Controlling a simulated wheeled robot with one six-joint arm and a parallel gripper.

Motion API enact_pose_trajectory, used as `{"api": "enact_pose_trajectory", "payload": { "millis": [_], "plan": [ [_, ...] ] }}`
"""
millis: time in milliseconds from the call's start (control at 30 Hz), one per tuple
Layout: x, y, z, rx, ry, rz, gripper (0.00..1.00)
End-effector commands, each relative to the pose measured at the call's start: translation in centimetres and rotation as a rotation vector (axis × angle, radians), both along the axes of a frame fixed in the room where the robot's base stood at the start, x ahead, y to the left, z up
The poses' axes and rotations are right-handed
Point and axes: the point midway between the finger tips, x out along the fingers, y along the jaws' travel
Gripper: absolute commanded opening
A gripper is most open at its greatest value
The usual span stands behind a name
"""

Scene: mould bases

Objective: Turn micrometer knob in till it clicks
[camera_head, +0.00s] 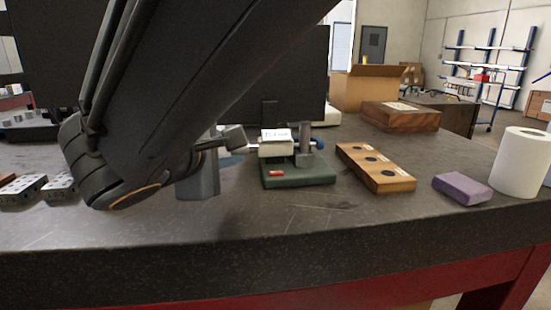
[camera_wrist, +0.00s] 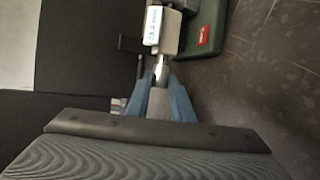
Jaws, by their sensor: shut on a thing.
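The micrometer (camera_head: 276,149) has a pale boxy body with a small display and sits on a green base (camera_head: 300,178) on the dark bench. In the wrist view its body (camera_wrist: 168,32) is at the top centre, beside the green base (camera_wrist: 212,20). My gripper (camera_head: 238,139) reaches it from the left. In the wrist view my gripper's blue-grey fingers (camera_wrist: 162,79) close around the silver knob end (camera_wrist: 161,66) of the micrometer. The fingers hide part of the knob, and its turn angle cannot be read.
A wooden block with dark round insets (camera_head: 376,168) lies right of the base. Beyond it are a purple block (camera_head: 462,188) and a white paper roll (camera_head: 520,162). Drilled metal blocks (camera_head: 22,188) lie at the left. The front strip of the bench (camera_head: 330,215) is mostly clear.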

Motion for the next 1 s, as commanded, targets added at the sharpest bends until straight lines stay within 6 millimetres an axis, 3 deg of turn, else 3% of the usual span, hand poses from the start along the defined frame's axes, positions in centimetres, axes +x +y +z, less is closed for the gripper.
{"api": "enact_pose_trajectory", "payload": {
  "millis": [667,700,767,1000],
  "plan": [
    [-0.05,-0.05,-0.09,0.006,-0.028,-0.001,0.0],
    [-0.05,-0.05,-0.09,0.006,-0.028,-0.001,0.27],
    [-0.05,-0.05,-0.09,0.005,-0.028,-0.001,0.38],
    [-0.03,-0.03,-0.08,0.007,-0.028,0.0,0.39]
  ]
}}
